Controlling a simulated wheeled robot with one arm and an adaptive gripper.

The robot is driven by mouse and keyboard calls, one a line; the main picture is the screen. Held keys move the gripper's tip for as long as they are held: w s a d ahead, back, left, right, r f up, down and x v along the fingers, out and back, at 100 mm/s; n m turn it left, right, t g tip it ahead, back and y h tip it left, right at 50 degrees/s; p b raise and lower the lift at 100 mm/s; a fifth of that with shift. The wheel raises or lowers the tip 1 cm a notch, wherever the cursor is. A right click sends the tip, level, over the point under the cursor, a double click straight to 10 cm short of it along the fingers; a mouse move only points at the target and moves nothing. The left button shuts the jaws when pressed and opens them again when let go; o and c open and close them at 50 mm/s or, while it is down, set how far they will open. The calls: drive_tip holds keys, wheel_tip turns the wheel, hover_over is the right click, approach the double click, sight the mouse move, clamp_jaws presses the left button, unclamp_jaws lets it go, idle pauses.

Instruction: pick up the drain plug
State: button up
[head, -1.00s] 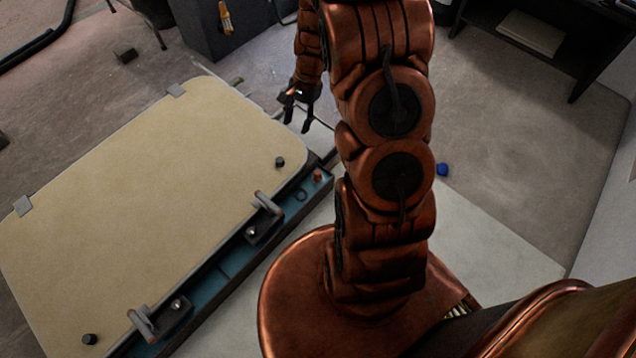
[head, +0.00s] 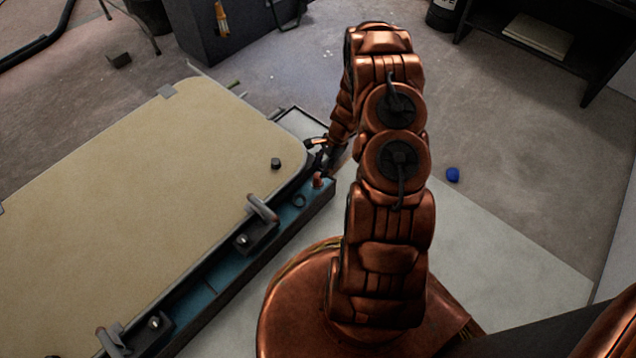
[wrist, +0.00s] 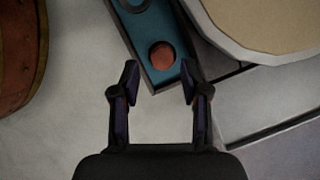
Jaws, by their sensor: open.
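In the wrist view the drain plug (wrist: 161,56) shows as a reddish disc on the blue tray floor, ahead of and between my fingertips. My gripper (head: 322,158) is just beside the plug in the head view, partly hidden by my arm. In the wrist view my gripper (wrist: 159,82) is open and empty, its two fingers apart, with the plug a little beyond the tips.
The blue tray (head: 226,267) runs along a large beige panel (head: 150,170) with handles and a dark knob (head: 276,163). A dark ring (head: 299,201) lies in the tray near the plug. A blue object (head: 453,175) lies on the floor at right.

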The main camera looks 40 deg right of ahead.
sight(319, 174)
drive_tip(key=shift+x, duration=0.9)
wheel_tip(319, 174, down, 5)
drive_tip(key=b, duration=0.3)
drive_tip(key=shift+w+a+r, duration=0.15)
drive_tip(key=shift+w+r, duration=0.05)
drive_tip(key=shift+r, duration=0.05)
drive_tip(key=shift+a+f, duration=0.2)
drive_tip(key=shift+f, duration=0.15)
drive_tip(key=c, duration=0.8)
drive_tip(key=shift+r, duration=0.15)
